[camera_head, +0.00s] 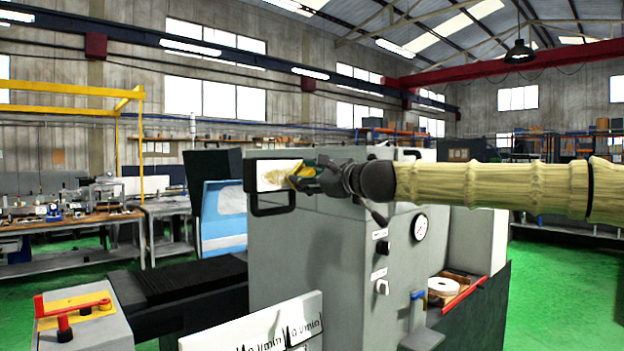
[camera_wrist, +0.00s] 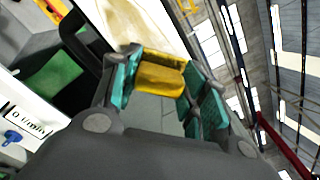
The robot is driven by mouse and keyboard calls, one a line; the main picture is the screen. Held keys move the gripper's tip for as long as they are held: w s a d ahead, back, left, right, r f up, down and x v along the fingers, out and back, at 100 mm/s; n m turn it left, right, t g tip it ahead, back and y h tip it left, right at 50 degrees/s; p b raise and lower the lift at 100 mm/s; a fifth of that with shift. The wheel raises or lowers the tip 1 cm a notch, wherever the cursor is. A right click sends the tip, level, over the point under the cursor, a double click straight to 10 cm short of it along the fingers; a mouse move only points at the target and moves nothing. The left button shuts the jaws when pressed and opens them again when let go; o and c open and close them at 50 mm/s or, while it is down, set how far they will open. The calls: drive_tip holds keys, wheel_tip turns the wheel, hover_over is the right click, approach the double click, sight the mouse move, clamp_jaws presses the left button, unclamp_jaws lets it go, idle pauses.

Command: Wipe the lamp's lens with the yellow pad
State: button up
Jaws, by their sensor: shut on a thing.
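The lamp's lens (camera_head: 272,175) is a pale panel with brownish smears, at the upper left of the grey machine in the head view. It also shows at the top of the wrist view (camera_wrist: 150,22). My gripper (camera_head: 302,174) reaches in from the right, at the lens's right end. In the wrist view its teal-lined fingers are shut on the yellow pad (camera_wrist: 160,74). The pad's far edge lies at or very close to the lens; I cannot tell whether it touches. My gripper hides part of the lens's right end in the head view.
A black handle-like frame (camera_head: 272,211) sits below the lens. The grey machine housing (camera_head: 310,250) stands behind and below my gripper, with a round gauge (camera_head: 420,227) on its face. A white grinding wheel (camera_head: 444,286) lies lower right. Green floor is open at far right.

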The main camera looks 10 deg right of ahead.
drive_tip(key=shift+s+a+b, duration=0.4)
drive_tip(key=shift+s+a, duration=0.25)
drive_tip(key=shift+a, duration=0.25)
drive_tip(key=shift+s+a+b, duration=0.4)
drive_tip(key=shift+s+a, duration=0.3)
drive_tip(key=shift+a, duration=0.25)
drive_tip(key=shift+s+a+b, duration=0.4)
drive_tip(key=shift+s+a, duration=0.25)
drive_tip(key=shift+a, duration=0.25)
drive_tip(key=shift+s+a+b, duration=0.35)
drive_tip(key=shift+s+a, duration=0.25)
drive_tip(key=shift+a, duration=0.2)
drive_tip(key=shift+s+a+b, duration=0.3)
drive_tip(key=shift+s+a, duration=0.25)
drive_tip(key=shift+a, duration=0.2)
drive_tip(key=shift+r, duration=0.15)
drive_tip(key=shift+w+d, duration=0.4)
drive_tip(key=shift+d, duration=0.1)
drive_tip(key=shift+w+d+p, duration=0.45)
drive_tip(key=shift+w+d, duration=0.6)
drive_tip(key=shift+d, duration=0.4)
drive_tip(key=shift+w+d+p, duration=0.4)
drive_tip(key=shift+w+d, duration=0.7)
drive_tip(key=shift+d, duration=0.35)
drive_tip(key=shift+w+d+p, duration=0.45)
drive_tip(key=shift+w+d, duration=0.6)
drive_tip(key=shift+d, duration=0.4)
